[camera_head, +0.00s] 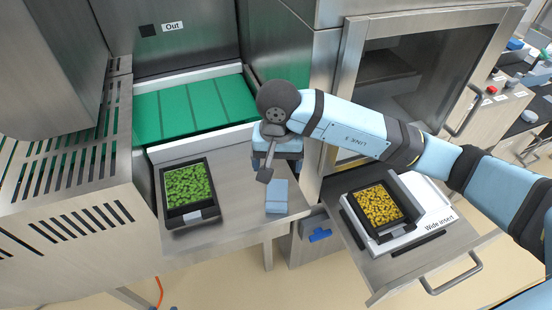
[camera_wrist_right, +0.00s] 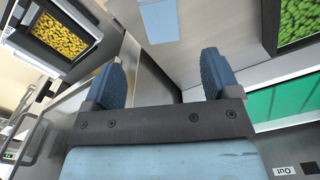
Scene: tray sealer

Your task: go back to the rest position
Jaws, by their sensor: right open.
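My right arm comes in from the right in the head view, and its gripper (camera_head: 266,172) is over the steel counter, just behind a light blue block. In the right wrist view the two blue fingers of this gripper (camera_wrist_right: 160,78) stand wide apart with nothing between them. The light blue block (camera_head: 277,197) lies on the counter, apart from the fingers; it also shows at the top of the wrist view (camera_wrist_right: 158,20). My left gripper is not in view.
A black tray of green pieces (camera_head: 192,220) stands on the counter (camera_head: 235,205) at left. A tray of yellow pieces (camera_head: 400,225) sits in the white "Wide insert" (camera_head: 436,208) on a pulled-out drawer. A green belt (camera_head: 195,108) marked "Out" lies behind; the steel cabinet (camera_head: 326,75) is close to my arm.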

